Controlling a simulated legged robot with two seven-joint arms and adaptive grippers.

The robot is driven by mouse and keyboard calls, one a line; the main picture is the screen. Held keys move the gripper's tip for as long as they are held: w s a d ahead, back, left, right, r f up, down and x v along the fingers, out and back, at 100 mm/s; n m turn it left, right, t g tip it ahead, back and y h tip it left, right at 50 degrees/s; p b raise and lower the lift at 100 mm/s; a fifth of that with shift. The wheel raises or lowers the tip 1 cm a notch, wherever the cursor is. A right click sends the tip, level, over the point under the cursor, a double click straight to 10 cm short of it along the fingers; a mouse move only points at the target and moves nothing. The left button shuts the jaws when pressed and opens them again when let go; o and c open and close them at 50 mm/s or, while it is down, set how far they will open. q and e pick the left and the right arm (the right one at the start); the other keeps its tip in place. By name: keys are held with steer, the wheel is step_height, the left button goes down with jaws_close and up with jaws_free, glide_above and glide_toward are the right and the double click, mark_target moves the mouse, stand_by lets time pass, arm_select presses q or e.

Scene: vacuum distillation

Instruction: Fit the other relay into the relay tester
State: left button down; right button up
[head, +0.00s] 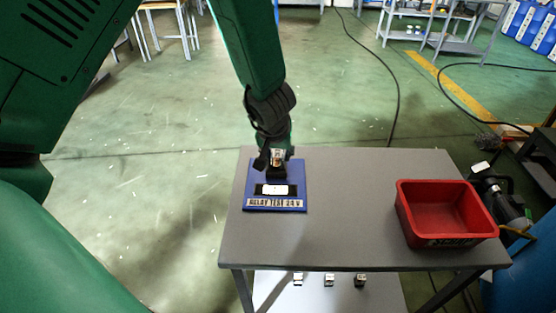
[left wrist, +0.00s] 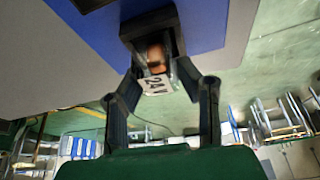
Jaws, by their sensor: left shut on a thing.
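The relay tester (head: 251,175) is a blue plate on the grey table, labelled "RELAY TEST 24 V". It has a black socket (head: 277,173) towards the back and a white window in a black frame in front. My left gripper (head: 275,155) is over the socket, shut on a relay (left wrist: 156,82). The relay has a clear case, a copper-coloured coil and a "24" label. In the left wrist view its far end meets the mouth of the black socket (left wrist: 150,24). I cannot tell how deep it sits. My right gripper is not in view.
A red bin (head: 446,240) stands on the table's right side. The table top (head: 350,200) between tester and bin is clear. Three small relay-like pieces (head: 329,280) are on the lower shelf. A dark machine (head: 497,195) stands close to the table's right edge.

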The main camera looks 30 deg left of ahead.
arm_select(q)
steer(key=shift+w+d, duration=0.1)
steer(key=c, duration=1.1)
jaws_free()
steer(key=shift+c, duration=0.2)
steer(key=shift+a, duration=0.35)
steer(key=shift+d, duration=0.1)
steer(key=shift+d+r+p, duration=0.1)
steer(key=shift+r+p, duration=0.2)
steer(key=shift+p, duration=0.05)
steer(key=p+v, duration=0.5)
steer(key=v, duration=0.6)
steer(key=shift+s+p, duration=0.35)
steer(key=shift+r, duration=0.1)
